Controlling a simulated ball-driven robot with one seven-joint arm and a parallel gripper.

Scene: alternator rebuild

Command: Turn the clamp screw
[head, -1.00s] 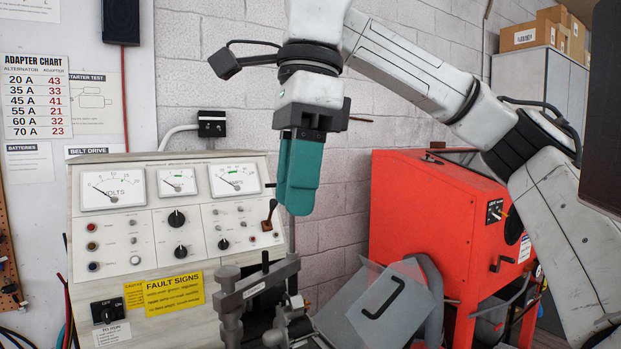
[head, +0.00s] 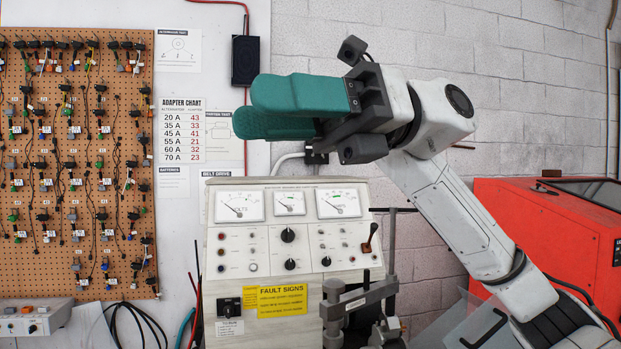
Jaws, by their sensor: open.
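My gripper (head: 246,109) has two teal fingers and points left, high in front of the tester panel and wall. It is open, with nothing seen between the fingers. A grey metal clamp (head: 357,297) stands at the bottom, in front of the tester's lower right. An upright rod (head: 391,246) with a thin crossbar on top rises at its right; it may be the clamp screw, but I cannot be sure. The clamp's lower part is cut off by the picture edge. My gripper is well above and left of the clamp, touching nothing there.
The tester panel (head: 260,262) with gauges and knobs stands behind the clamp. A red cabinet (head: 545,225) is at the right, partly behind my arm. A pegboard of adapter leads (head: 30,245) hangs at the left. A grey box (head: 35,318) sits at lower left.

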